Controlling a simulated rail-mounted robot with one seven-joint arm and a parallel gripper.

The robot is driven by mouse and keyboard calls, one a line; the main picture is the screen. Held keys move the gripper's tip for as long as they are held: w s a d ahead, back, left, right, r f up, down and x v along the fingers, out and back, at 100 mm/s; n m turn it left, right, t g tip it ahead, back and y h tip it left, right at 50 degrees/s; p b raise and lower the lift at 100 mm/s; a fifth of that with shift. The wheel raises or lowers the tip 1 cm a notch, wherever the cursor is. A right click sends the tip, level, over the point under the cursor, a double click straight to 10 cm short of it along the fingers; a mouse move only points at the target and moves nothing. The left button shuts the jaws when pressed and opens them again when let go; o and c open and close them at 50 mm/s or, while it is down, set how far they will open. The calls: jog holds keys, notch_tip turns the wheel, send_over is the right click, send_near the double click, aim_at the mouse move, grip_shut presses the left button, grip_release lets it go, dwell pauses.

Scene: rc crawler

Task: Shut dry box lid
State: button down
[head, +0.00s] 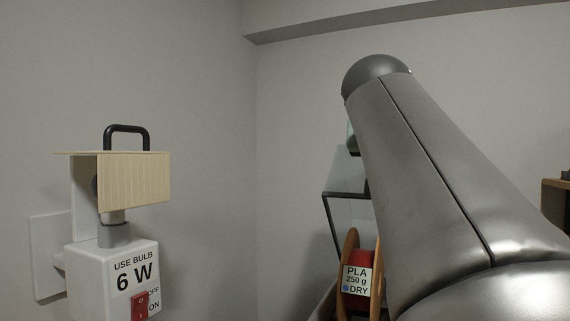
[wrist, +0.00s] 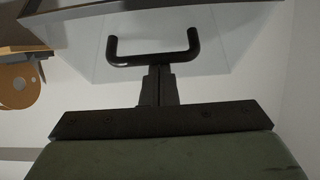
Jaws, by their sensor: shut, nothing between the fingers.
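The dry box lid (head: 346,181) is a clear panel with a dark rim. In the head view it stands raised above the spool, and my arm hides much of it. In the wrist view the clear lid (wrist: 85,40) fills the upper middle, with a black U-shaped handle (wrist: 155,60) in front of it. My gripper (wrist: 156,70) is shut and empty, its fingertips at the middle of the handle's bar. I cannot tell if they touch it. The dry box body is mostly hidden behind my arm.
A white lamp unit (head: 118,278) with a red switch (head: 140,306) stands at left. A wooden edge (head: 556,201) is at far right.

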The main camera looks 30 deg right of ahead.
jog(key=shift+s+a+f+t+h+b, duration=0.35)
jog(key=shift+s+a+f+b, duration=0.5)
jog(key=shift+b, duration=0.55)
jog(key=shift+w+r, duration=0.15)
